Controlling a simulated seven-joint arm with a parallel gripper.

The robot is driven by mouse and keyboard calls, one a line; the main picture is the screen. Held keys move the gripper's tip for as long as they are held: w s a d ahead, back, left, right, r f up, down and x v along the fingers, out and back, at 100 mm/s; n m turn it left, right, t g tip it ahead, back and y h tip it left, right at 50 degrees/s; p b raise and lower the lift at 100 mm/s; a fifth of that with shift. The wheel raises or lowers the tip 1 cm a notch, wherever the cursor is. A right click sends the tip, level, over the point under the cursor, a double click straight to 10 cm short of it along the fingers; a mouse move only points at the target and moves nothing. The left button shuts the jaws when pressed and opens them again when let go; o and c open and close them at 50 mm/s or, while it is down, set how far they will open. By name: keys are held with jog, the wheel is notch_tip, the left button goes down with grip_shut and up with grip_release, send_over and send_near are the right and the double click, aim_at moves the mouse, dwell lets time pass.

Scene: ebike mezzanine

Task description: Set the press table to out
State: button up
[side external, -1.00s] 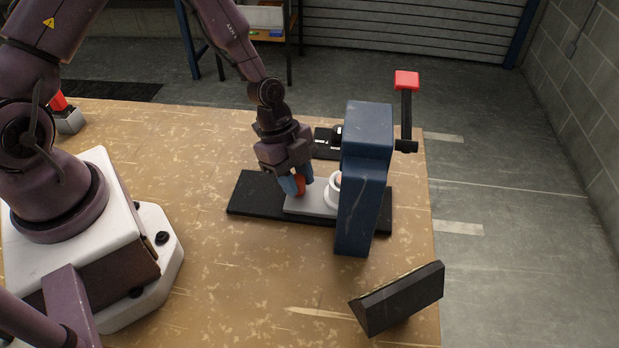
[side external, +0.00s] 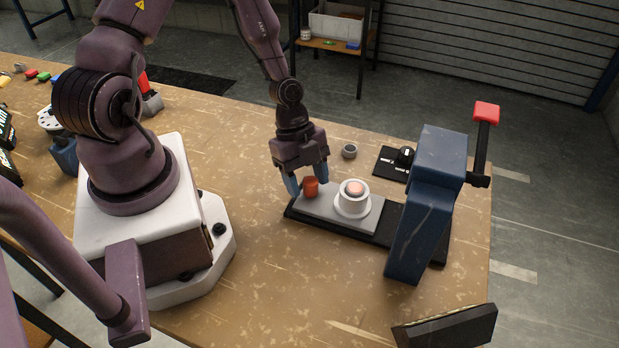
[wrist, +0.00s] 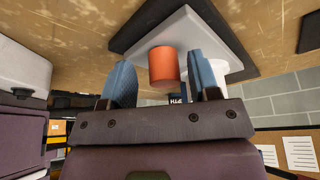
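The press (side external: 428,200) is a blue frame with a red-topped lever, on a black base (side external: 400,245). Its grey sliding table (side external: 325,203) extends left, clear of the frame, to near the base's left end. A white round holder (side external: 352,205) with a pinkish top sits on the table, left of the frame. An orange-red knob (side external: 311,187) stands at the table's left end and also shows in the wrist view (wrist: 163,68). My gripper (side external: 307,184) is open with its blue fingers on either side of the knob; the wrist view shows gaps at both sides.
Behind the table lie a small grey ring (side external: 349,151) and a black plate with a knob (side external: 396,163). A dark wedge-shaped panel (side external: 447,328) stands at the front right. The bench in front of the press is mostly clear.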

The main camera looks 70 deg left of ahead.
jog(key=shift+w+a+r, duration=0.1)
jog(key=shift+a+r, duration=0.05)
jog(key=shift+r, duration=0.4)
jog(key=v, duration=1.2)
jog(key=shift+f, duration=0.1)
jog(key=s+a+r+n+g+y, duration=0.1)
jog(key=s+r+n+y, duration=0.15)
jog(key=n, duration=0.45)
jog(key=s+a+r+n+y, duration=0.1)
jog(key=s+r+n, duration=0.15)
jog(key=n, duration=0.45)
jog(key=s+d+r+n+t, duration=0.1)
jog(key=d+r+t, duration=0.2)
jog(key=r, duration=0.4)
jog(key=s+d+r+n+t, duration=0.1)
jog(key=d+r+t, duration=0.2)
jog(key=d+r, duration=0.2)
notch_tip(320, 180, up, 3)
jog(key=shift+s+f+y, duration=0.2)
jog(key=shift+y, duration=0.25)
